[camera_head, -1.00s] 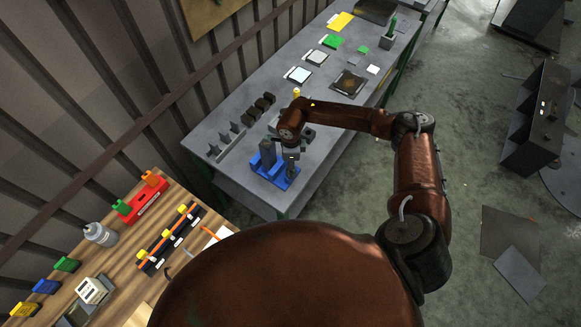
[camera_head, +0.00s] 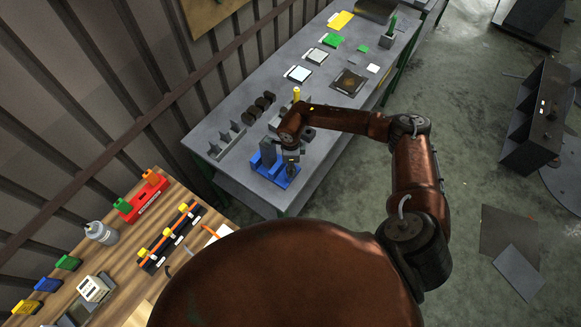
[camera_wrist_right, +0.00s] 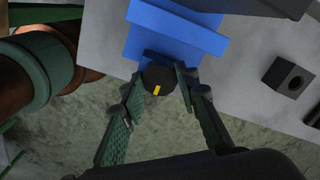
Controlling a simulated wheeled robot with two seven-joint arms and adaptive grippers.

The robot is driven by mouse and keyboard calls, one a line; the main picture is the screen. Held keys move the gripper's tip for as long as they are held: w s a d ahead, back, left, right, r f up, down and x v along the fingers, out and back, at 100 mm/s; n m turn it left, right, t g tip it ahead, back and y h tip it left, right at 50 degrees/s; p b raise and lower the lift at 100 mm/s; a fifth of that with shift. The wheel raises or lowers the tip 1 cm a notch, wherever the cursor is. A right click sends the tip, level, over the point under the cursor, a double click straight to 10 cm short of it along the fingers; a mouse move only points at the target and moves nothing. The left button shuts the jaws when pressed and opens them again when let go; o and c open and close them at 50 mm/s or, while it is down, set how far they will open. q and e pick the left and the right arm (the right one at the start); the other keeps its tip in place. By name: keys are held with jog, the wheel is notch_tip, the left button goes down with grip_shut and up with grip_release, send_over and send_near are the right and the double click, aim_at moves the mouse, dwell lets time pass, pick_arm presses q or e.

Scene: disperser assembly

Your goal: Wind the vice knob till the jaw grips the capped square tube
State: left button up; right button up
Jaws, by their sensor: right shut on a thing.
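The blue vice (camera_head: 268,173) stands on the grey bench, and its blue body (camera_wrist_right: 175,32) fills the upper middle of the right wrist view. A dark grey upright piece, apparently the square tube (camera_head: 268,153), stands at the vice. Its cap and any gap to the jaw cannot be made out. The black vice knob (camera_wrist_right: 157,77) with a yellow mark is at the vice's near end. My right gripper (camera_wrist_right: 160,82) is shut on the knob, one finger on each side. In the head view my right gripper (camera_head: 291,167) partly hides the vice. My left gripper is not in view.
A dark block with a hole (camera_wrist_right: 288,79) lies beside the vice. A grey rack (camera_head: 228,139) and a yellow-topped post (camera_head: 297,94) are nearby. A wooden table (camera_head: 187,190) with tools stands at the left.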

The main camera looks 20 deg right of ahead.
jog(key=shift+c, duration=1.1)
jog(key=shift+m, duration=0.3)
jog(key=m+b, duration=0.1)
jog(key=m, duration=0.2)
jog(key=shift+b, duration=0.4)
jog(key=m+b, duration=0.2)
jog(key=m, duration=0.4)
jog(key=shift+m, duration=0.3)
jog(key=m, duration=0.5)
jog(key=shift+d+m+b, duration=0.1)
jog(key=shift+m+b, duration=0.2)
jog(key=shift+b, duration=0.1)
jog(key=m, duration=0.4)
jog(key=shift+m, duration=0.3)
